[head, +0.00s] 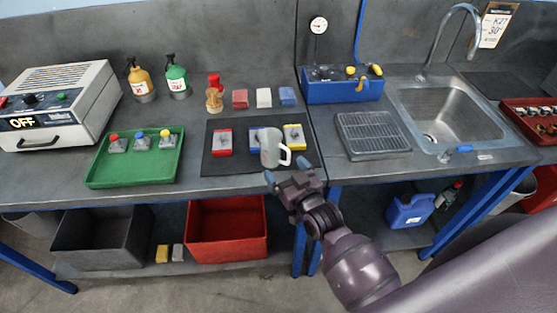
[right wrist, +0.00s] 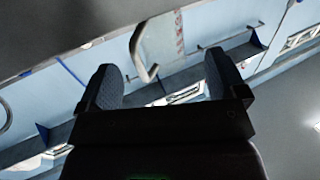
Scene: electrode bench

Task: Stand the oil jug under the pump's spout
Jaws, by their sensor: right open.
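The oil jug (head: 269,148), a pale grey jug with a handle on its right, stands upright on a black mat (head: 222,166). My right gripper (head: 287,170) is open and empty, just in front of the jug near the bench edge, apart from it. In the right wrist view, a pale curved handle (right wrist: 140,52), likely the jug's, shows beyond the open fingers. My left gripper is out of view.
Red, blue and yellow blocks share the mat, the blue one (head: 252,137) partly behind the jug. A metal drain grate (head: 373,135) lies before the pump, with a sink (head: 452,110) to its right. A green tray (head: 137,160) stands left. Bins sit below.

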